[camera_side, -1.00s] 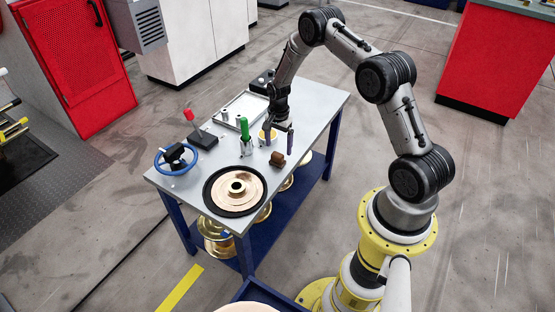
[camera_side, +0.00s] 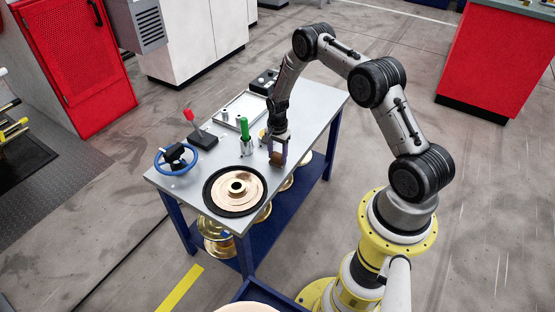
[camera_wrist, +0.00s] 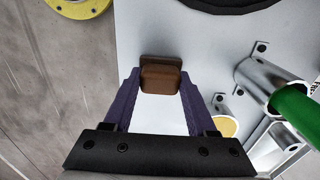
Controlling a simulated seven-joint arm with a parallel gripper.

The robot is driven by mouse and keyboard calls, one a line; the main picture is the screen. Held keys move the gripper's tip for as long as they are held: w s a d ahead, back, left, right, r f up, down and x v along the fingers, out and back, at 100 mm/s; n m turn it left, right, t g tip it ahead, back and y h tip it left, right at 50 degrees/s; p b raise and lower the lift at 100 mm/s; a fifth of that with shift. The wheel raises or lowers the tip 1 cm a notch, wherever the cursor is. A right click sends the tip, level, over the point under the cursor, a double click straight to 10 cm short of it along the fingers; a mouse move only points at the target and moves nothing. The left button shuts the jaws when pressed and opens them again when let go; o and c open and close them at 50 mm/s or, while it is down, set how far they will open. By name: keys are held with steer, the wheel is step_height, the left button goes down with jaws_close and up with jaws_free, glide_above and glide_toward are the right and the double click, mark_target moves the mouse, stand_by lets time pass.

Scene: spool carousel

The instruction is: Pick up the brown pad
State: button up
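The brown pad (camera_wrist: 161,78) is a small block with a wider plate at its far edge, seen between my fingertips in the wrist view. It also shows in the side view (camera_side: 277,158), low between the fingers, at the table's right edge. My gripper (camera_wrist: 160,82) points down with one purple finger on each side of the pad. The fingers lie very close to its sides; whether they press on it cannot be made out. The pad appears to be at the tabletop, and its underside is hidden.
A green-handled tool in a metal holder (camera_side: 244,130) stands just left of my gripper. A blue handwheel (camera_side: 176,158), a red-knobbed lever (camera_side: 190,116) and a tray (camera_side: 242,106) are farther left and back.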

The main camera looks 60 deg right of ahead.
mark_target(278, 155)
jaws_close()
steer(key=shift+r, duration=0.1)
steer(key=shift+r, duration=0.45)
step_height(278, 155, up, 3)
steer(key=shift+s+f, duration=0.15)
steer(key=s+a+r, duration=0.6)
steer(key=s+r, duration=0.3)
steer(key=s, duration=0.3)
steer(key=shift+s+r, duration=0.15)
